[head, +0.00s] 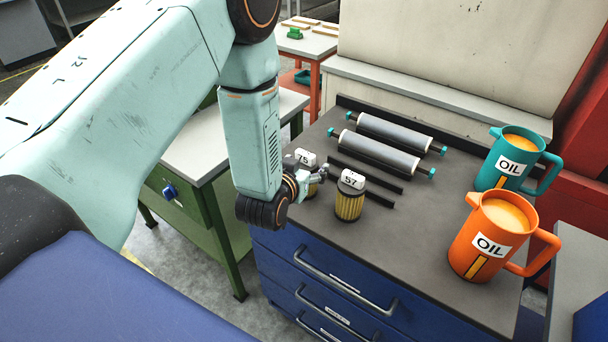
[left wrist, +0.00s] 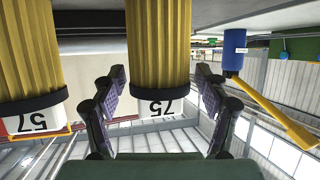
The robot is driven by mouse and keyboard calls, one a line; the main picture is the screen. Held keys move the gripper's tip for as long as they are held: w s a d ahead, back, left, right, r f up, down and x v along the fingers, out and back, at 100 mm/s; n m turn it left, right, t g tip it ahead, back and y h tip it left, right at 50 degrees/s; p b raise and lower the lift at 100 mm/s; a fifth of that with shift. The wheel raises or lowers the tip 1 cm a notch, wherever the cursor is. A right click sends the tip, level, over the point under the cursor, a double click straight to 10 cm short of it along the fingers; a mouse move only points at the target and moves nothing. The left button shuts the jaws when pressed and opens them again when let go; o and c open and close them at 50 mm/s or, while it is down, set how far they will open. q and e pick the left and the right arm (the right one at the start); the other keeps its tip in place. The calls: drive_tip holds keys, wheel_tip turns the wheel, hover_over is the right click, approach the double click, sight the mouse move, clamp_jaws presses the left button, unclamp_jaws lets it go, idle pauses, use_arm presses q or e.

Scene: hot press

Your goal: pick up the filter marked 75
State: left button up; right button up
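The filter marked 75 (head: 305,157) stands on the dark top of the blue drawer cabinet, near its left edge. It has a yellow pleated body and a white label cap, and my left gripper (head: 308,181) partly hides it. In the left wrist view, which is upside down, the filter marked 75 (left wrist: 158,45) is between the two fingers of my left gripper (left wrist: 160,72). The fingers are open, with a small gap on each side. My right gripper is not in view.
A similar filter marked 57 (head: 349,206) stands close by on the right; it also shows in the left wrist view (left wrist: 28,50). Two dark bars (head: 364,182) and two rollers (head: 380,152) lie behind. A teal oil jug (head: 505,170) and an orange oil jug (head: 478,250) stand at right.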

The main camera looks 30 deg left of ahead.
use_arm(q)
drive_tip(key=shift+w+d, duration=0.1)
drive_tip(key=shift+w, duration=0.05)
drive_tip(key=c, duration=0.9)
drive_tip(key=shift+c, duration=1)
drive_tip(key=shift+r, duration=0.1)
